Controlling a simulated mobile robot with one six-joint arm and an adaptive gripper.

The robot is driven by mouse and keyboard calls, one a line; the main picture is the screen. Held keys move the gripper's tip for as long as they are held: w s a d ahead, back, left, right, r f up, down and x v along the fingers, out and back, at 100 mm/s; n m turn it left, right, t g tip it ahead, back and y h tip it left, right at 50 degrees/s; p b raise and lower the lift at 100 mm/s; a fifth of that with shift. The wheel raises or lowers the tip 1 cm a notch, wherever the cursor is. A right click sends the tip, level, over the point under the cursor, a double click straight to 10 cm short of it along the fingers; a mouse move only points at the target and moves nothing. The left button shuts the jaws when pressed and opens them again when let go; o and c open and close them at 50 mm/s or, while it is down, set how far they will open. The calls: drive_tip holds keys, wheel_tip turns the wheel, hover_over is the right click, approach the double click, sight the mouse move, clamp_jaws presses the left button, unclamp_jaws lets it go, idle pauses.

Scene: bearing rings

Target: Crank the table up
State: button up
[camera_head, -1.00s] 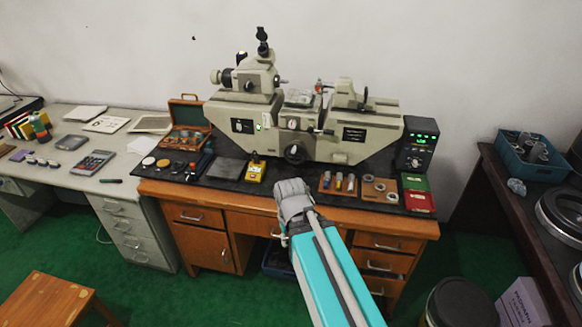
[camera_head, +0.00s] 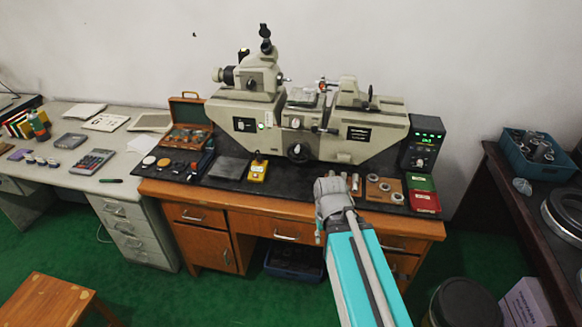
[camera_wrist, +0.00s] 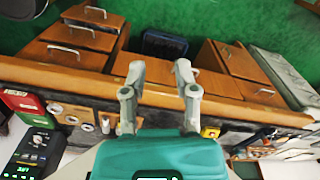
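The beige measuring machine (camera_head: 362,120) stands on the desk in the head view. Its small work table (camera_head: 302,97) sits in the middle of the bed, below a thin spindle. A round black handwheel (camera_head: 298,152) is on the machine's front, below the table. A small lever (camera_head: 325,130) juts out to the right, above the handwheel. My gripper (camera_head: 330,188) is over the desk's front edge, lower right of the handwheel and apart from it. In the wrist view my gripper (camera_wrist: 160,72) has its two fingers spread, with nothing between them. The wrist view does not show the handwheel.
A yellow device (camera_head: 257,171) lies left of the handwheel. A wooden tray of rings (camera_head: 384,189), red and green boxes (camera_head: 422,193) and a lit display unit (camera_head: 423,143) are to the right. My arm partly hides items beside the tray. The desk's front edge lies below my gripper.

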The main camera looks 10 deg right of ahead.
drive_tip(key=w+a+t+y+b, duration=0.2)
drive_tip(key=w+a+t+b, duration=0.2)
drive_tip(key=w, duration=0.5)
drive_tip(key=w+a+t+y+b, duration=0.2)
drive_tip(key=w+a+t+b, duration=0.25)
drive_tip(key=w, duration=0.55)
drive_tip(key=w+a+t+y+b, duration=0.2)
drive_tip(key=w+a+t+b, duration=0.25)
drive_tip(key=w, duration=0.45)
drive_tip(key=w+d+f+m+t+h+b, duration=0.3)
drive_tip(key=w+d+m+t+h+b, duration=0.1)
drive_tip(key=w+d+m+h+b, duration=0.4)
drive_tip(key=w+m+h+b, duration=0.1)
drive_tip(key=w+m+h, duration=0.1)
drive_tip(key=m+h, duration=0.1)
drive_tip(key=shift+f+m+h, duration=0.3)
drive_tip(key=shift+f+h, duration=0.05)
drive_tip(key=shift+h, duration=0.05)
drive_tip(key=shift+w+d, duration=0.2)
drive_tip(key=shift+w, duration=0.15)
